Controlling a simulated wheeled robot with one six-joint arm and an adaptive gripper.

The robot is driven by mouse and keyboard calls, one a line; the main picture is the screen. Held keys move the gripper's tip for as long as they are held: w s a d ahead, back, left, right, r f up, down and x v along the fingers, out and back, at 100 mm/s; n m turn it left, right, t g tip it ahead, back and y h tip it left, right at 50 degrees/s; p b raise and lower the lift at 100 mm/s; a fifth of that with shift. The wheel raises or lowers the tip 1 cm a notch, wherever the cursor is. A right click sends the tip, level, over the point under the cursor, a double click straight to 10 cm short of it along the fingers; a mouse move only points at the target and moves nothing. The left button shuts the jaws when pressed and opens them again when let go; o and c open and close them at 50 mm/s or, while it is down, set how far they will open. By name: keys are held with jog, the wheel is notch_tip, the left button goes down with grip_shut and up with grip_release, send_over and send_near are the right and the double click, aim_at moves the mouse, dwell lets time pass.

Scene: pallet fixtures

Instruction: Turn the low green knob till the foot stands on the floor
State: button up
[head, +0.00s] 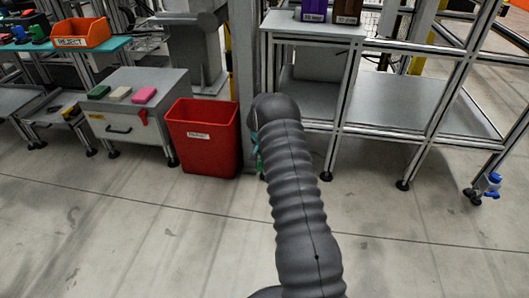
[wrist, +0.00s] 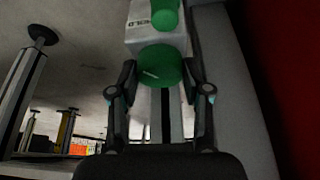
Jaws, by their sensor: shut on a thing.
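In the wrist view, a round green knob (wrist: 160,65) with a short pale mark sits between the fingers of my gripper (wrist: 160,76), which is shut on it. A second green knob (wrist: 165,17) shows beyond it, at a white block (wrist: 141,38) with dark lettering, cut by the top edge. In the head view, a bit of green (head: 259,163) shows beside my arm; my arm hides the gripper. The foot belonging to these knobs cannot be made out.
A red bin (head: 205,150) stands close left of my arm's end, beside a grey post (head: 244,75). A metal rack (head: 390,100) stands to the right; one leg carries blue knobs (head: 494,179). A grey cabinet (head: 125,125) is at left. The front floor is clear.

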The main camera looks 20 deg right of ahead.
jog(key=m, duration=0.2)
jog(key=m+g+h, duration=0.1)
jog(key=m, duration=0.1)
jog(key=shift+w+a+m, duration=0.15)
jog(key=shift+w+m, duration=0.05)
jog(key=shift+m, duration=0.1)
jog(key=shift+m+g+h, duration=0.3)
jog(key=shift+m+g, duration=0.8)
jog(key=shift+m, duration=1.2)
jog(key=shift+w, duration=0.1)
jog(key=o, duration=1.2)
jog(key=shift+c, duration=0.2)
jog(key=v, duration=0.8)
